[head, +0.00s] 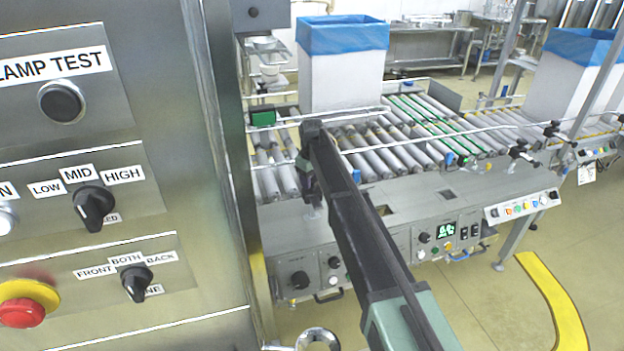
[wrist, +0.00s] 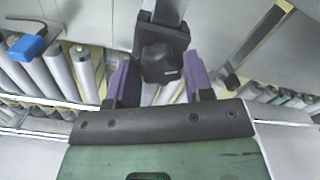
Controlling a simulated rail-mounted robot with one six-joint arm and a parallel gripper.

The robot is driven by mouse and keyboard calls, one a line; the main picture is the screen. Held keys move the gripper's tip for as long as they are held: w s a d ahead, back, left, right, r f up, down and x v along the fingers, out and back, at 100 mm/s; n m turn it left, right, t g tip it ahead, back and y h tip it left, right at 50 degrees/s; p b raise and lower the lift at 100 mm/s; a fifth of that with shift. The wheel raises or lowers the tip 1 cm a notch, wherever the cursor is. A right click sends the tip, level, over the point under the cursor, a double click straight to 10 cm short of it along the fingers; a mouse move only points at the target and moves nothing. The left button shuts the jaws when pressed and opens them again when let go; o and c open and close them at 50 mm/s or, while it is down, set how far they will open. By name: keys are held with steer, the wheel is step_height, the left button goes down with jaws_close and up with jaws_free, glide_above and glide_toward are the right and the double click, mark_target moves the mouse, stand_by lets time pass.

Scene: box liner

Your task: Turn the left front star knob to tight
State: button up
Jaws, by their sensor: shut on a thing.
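A black star knob (wrist: 160,62) on a black clamp block with a grey rod shows at the top middle of the wrist view. In the head view my gripper (head: 309,182) hangs down at the left front of the roller conveyor (head: 375,160), by the guide rail. My own arm hides the knob there, and its tightness cannot be read.
A white box with a blue liner (head: 342,60) stands on the rollers behind my arm. A steel control cabinet (head: 150,235) fills the left. The conveyor's front panel (head: 440,240) with knobs and a display lies below. A second lined box (head: 570,75) stands at right.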

steer(key=m, duration=0.5)
steer(key=shift+m, duration=0.3)
steer(key=m, duration=1.1)
steer(key=shift+m, duration=0.4)
steer(key=m, duration=0.5)
steer(key=shift+m, duration=0.4)
steer(key=o, duration=0.9)
